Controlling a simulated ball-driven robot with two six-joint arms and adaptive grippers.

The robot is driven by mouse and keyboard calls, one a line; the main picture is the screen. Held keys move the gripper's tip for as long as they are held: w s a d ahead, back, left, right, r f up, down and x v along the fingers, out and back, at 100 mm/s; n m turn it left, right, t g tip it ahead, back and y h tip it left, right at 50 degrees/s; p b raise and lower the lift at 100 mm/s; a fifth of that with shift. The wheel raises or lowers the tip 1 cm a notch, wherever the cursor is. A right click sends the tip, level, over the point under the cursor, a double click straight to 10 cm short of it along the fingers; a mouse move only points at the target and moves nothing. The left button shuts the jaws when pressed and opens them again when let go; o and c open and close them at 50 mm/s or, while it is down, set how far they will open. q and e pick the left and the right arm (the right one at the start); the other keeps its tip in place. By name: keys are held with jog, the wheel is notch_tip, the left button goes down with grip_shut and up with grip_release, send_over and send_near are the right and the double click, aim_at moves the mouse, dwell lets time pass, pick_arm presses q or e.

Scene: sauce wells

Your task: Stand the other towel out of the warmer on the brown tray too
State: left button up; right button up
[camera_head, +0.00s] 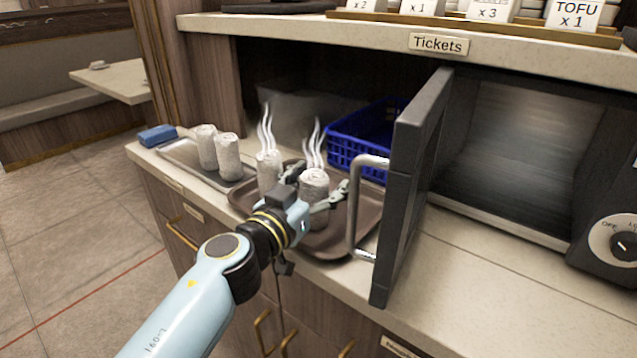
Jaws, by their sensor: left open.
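The brown tray (335,238) lies on the counter, partly hidden by my left arm and the warmer's door. Two rolled, speckled, pale towels stand upright there with steam above them: one towel (268,168) at the left, another towel (314,181) nearer the middle. My left gripper (319,178) is open, its fingers on either side of the middle towel; whether they touch it I cannot tell. The warmer (520,150) has its dark door (412,170) swung open, and no towel shows in the visible part of its inside. My right gripper is not in view.
A blue basket (350,150) stands behind the brown tray. The door's handle (356,215) juts out over the tray's right side.

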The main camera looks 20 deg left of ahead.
pick_arm(q)
jog(key=shift+s+r, duration=0.1)
jog(key=shift+r, duration=0.15)
jog(key=s+a, duration=0.2)
jog(key=s, duration=1)
jog(key=s+a+f+n+g+y, duration=0.15)
jog(key=s+f, duration=0.25)
jog(key=f, duration=0.6)
jog(key=s+a+f+g+y, duration=0.1)
jog(key=s+a+f+g, duration=0.2)
jog(key=f, duration=0.7)
jog(key=s+a+f+g+y, duration=0.1)
jog(key=s+a+f+g, duration=0.2)
jog(key=f, duration=0.7)
jog(key=s+a+f+g, duration=0.1)
jog(key=s+f+g, duration=0.2)
jog(key=s, duration=0.7)
jog(key=s+a+f+g, duration=0.2)
jog(key=s+f+g, duration=0.1)
jog(key=s+f, duration=0.5)
jog(key=s+a+f+g, duration=0.2)
jog(key=s+f, duration=0.4)
jog(key=s, duration=0.6)
jog(key=shift+s+f+g+y, duration=0.25)
jog(key=shift+g+y, duration=0.1)
jog(key=shift+g, duration=0.2)
jog(key=shift+f, duration=0.15)
